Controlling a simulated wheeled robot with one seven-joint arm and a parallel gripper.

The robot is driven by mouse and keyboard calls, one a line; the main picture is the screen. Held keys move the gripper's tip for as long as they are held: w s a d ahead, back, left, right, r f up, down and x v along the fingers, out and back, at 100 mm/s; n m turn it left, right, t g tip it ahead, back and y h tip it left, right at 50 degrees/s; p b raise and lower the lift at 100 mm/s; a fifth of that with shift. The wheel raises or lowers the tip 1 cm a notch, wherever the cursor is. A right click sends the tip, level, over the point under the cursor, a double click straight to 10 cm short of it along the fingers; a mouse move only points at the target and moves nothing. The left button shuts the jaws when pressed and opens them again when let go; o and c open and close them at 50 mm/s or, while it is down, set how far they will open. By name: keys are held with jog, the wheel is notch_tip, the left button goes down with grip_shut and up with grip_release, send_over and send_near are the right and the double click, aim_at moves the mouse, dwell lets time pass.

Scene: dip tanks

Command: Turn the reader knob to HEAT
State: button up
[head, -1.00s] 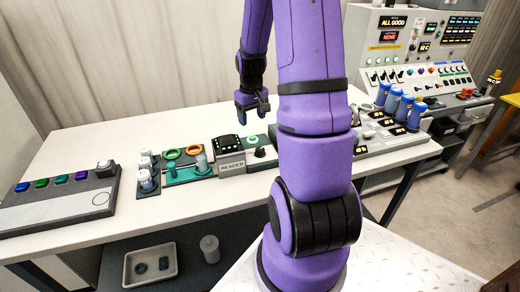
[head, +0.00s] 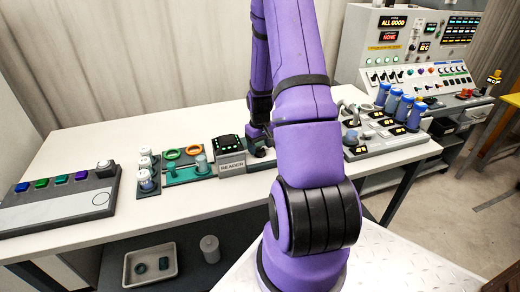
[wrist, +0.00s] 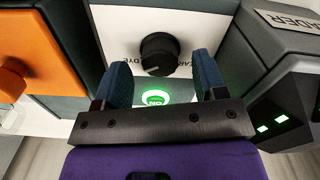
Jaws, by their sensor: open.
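The reader knob (wrist: 159,55) is a round black dial on a white panel in the wrist view. A short pale mark shows at its lower left edge, and partly readable lettering lies around it. A green lit button (wrist: 155,97) is below it in that view, partly covered by the gripper. My gripper (wrist: 163,74) is open, its two blue fingers on either side of the knob with gaps; whether they are level with it I cannot tell. In the head view the grey READER unit (head: 232,164) stands just left of my gripper, which my arm partly hides.
An orange block with a round knob (wrist: 12,82) is close at the left in the wrist view. The reader's dark display housing (wrist: 280,118) is close at the right. In the head view, a teal fixture (head: 187,172) stands left of the reader and blue-capped bottles (head: 403,107) stand right.

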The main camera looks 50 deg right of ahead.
jog(key=shift+f, duration=0.85)
jog(key=c, duration=0.9)
jog(key=shift+n, duration=0.4)
jog(key=n, duration=0.4)
jog(key=shift+n, duration=0.4)
jog(key=n, duration=0.6)
